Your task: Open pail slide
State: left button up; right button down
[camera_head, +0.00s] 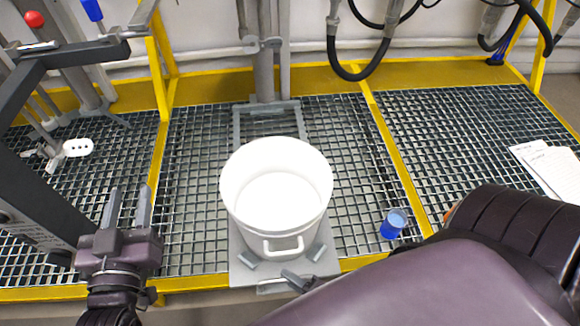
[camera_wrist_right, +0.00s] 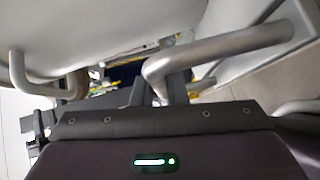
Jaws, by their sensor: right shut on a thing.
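A white pail (camera_head: 238,232) stands upright on a grey slide plate (camera_head: 245,270), with its own white handle facing me. The slide has a grey bar handle (camera_head: 268,288) at its front edge. My right gripper (camera_head: 296,281) is at this handle, its arm covering the lower right of the head view. In the right wrist view the round metal handle (camera_wrist_right: 225,47) runs to the fingers (camera_wrist_right: 165,88), which are shut on it. My left gripper (camera_head: 128,208) is open and empty, pointing up, left of the pail and apart from it.
A blue cup (camera_head: 394,223) stands on the grating right of the pail. Papers (camera_head: 553,168) lie at the far right. A dark metal frame (camera_head: 30,170) rises at the left. Yellow rails (camera_head: 395,150) divide the grating. Hoses (camera_head: 350,70) hang at the back.

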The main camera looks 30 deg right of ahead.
jog(key=c, duration=1.5)
grip_release()
jog(key=shift+o, duration=0.2)
